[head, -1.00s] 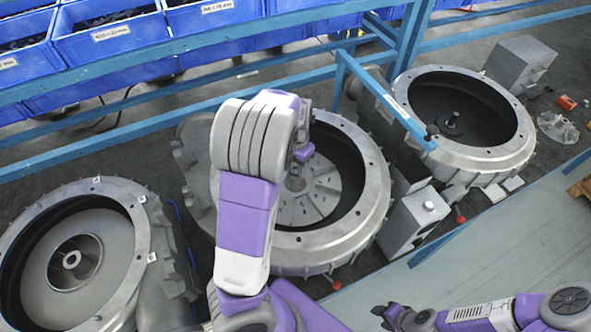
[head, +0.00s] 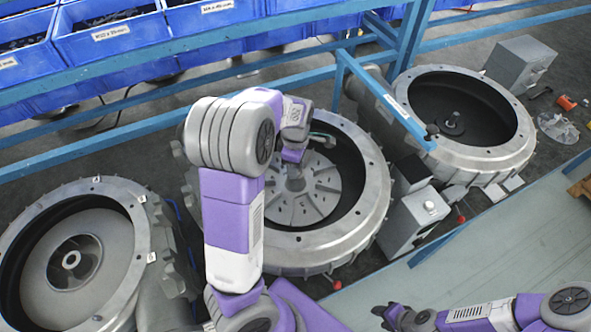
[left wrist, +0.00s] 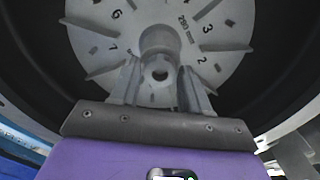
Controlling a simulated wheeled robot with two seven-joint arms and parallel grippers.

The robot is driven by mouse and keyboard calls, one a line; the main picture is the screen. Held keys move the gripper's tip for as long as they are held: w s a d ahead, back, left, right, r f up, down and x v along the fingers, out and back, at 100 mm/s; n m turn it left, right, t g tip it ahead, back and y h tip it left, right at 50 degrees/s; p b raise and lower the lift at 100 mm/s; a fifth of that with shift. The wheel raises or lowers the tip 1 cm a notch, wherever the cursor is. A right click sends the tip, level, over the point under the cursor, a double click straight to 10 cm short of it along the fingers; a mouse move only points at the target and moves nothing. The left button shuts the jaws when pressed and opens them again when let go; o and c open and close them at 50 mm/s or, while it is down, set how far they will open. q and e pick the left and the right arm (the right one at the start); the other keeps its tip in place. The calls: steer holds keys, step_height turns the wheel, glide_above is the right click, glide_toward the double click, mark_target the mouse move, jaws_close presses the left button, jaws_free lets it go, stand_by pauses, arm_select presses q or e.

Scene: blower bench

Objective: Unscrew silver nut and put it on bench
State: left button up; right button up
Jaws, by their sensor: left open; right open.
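The middle blower housing (head: 375,205) holds a grey finned disc (head: 318,200) with a central hub (head: 295,180). In the left wrist view the disc (left wrist: 95,45) carries printed numbers, and a silver cylindrical piece with a dark hole (left wrist: 160,72) stands at its centre. I cannot tell whether this piece is the silver nut. My left gripper (head: 292,158) is over the hub; its open fingers (left wrist: 160,82) appear on either side of the central piece, and contact cannot be made out. My right gripper (head: 386,314) is open and empty, low over the bench (head: 480,265) side.
Another blower with an impeller (head: 72,262) stands at left, and a third (head: 455,110) at back right. A blue rail frame (head: 190,120) with blue bins (head: 115,40) crosses behind. A grey box (head: 415,220) stands right of the middle housing. The bench surface is largely clear.

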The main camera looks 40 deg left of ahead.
arm_select(q)
steer(key=m, duration=0.6)
steer(key=shift+b, duration=0.3)
steer(key=m, duration=0.5)
steer(key=shift+m+b, duration=0.3)
steer(key=shift+m, duration=0.1)
jaws_close()
steer(key=n+p, duration=0.1)
steer(key=n, duration=0.2)
steer(key=shift+r, duration=0.1)
steer(key=n, duration=0.8)
steer(key=shift+n, duration=0.3)
steer(key=shift+r, duration=0.7)
steer(key=shift+r, duration=1.3)
